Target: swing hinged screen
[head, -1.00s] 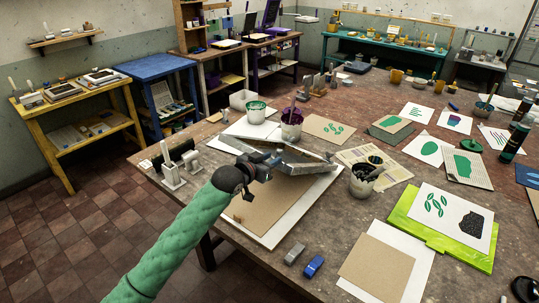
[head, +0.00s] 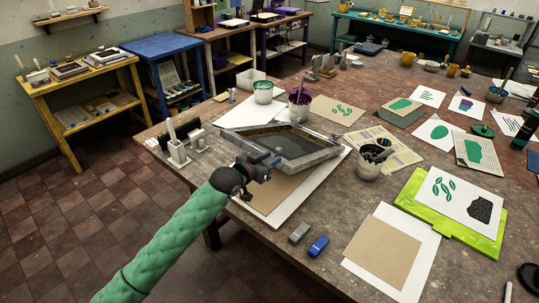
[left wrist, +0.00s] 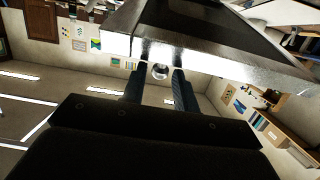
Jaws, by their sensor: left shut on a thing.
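The hinged screen (head: 322,157) is a grey metal frame with dark mesh, tilted over a brown board (head: 276,191) on a white sheet. Its near edge is raised a little above the board. My left gripper (head: 264,168) is at this near edge, its arm coming in from the left. The hinges are not clear. My right gripper is not in view.
A green-rimmed pot (head: 263,92) and a purple pot (head: 299,105) stand behind the screen. A grey pot (head: 370,162) is to its right. A white holder (head: 178,152) stands left. Grey and blue blocks (head: 318,246) lie in front.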

